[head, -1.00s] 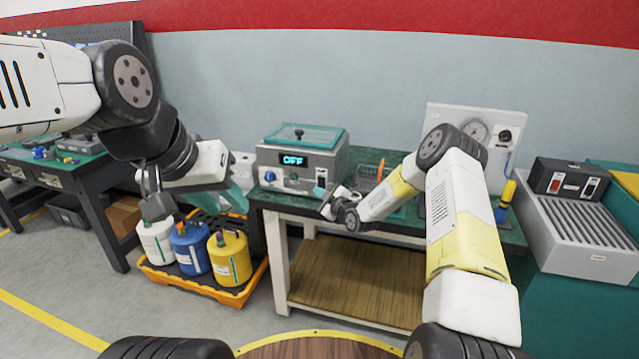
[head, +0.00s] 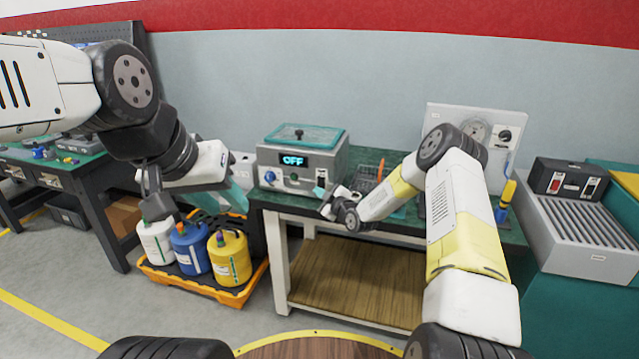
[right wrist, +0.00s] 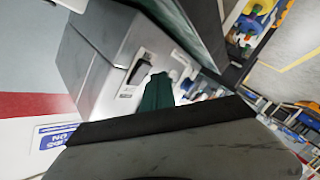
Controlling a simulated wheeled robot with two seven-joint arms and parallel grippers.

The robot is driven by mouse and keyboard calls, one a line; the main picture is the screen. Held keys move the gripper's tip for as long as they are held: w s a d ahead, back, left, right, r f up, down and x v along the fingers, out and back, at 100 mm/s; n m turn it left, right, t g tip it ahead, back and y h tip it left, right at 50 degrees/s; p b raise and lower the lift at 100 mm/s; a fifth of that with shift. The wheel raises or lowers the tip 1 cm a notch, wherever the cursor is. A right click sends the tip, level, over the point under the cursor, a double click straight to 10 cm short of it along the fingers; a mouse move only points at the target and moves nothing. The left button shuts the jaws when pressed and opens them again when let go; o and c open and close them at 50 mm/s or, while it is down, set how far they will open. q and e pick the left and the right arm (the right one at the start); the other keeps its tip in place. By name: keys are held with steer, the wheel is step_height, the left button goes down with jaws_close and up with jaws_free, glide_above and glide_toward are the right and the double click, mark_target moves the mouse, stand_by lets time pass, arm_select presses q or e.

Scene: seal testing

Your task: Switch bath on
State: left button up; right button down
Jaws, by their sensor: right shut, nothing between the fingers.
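The bath (head: 298,162) is a grey box with a teal lid on the green-topped bench, its display (head: 293,161) reading OFF. A blue knob (head: 269,177) is on its front at left. My right gripper (head: 322,194) is shut and empty at the right part of the bath's front. In the right wrist view its green fingers (right wrist: 157,93) overlap the bath's grey body (right wrist: 115,50), beside a dark-framed part (right wrist: 138,70) of the front. Whether they touch it cannot be told. My left gripper (head: 238,196) hangs left of the bench, above the bottles; its opening is unclear.
White, blue and yellow bottles (head: 229,262) stand in an orange-edged tray (head: 205,286) on the floor at left. A wire rack (head: 367,173) is right of the bath, and a gauge panel (head: 508,118) stands behind my right arm.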

stand_by(0.7)
steer(key=shift+w+d, duration=0.1)
steer(key=shift+w, duration=0.3)
steer(key=shift+w+d, duration=0.1)
steer(key=shift+w, duration=0.2)
stand_by(0.4)
steer(key=shift+s, duration=0.15)
steer(key=shift+s+a, duration=0.2)
steer(key=shift+s, duration=0.35)
steer(key=s, duration=0.1)
steer(key=s+a, duration=0.1)
steer(key=s, duration=0.2)
steer(key=shift+s+a+r, duration=0.3)
steer(key=shift+s+r, duration=0.05)
steer(key=shift+s, duration=0.05)
stand_by(0.4)
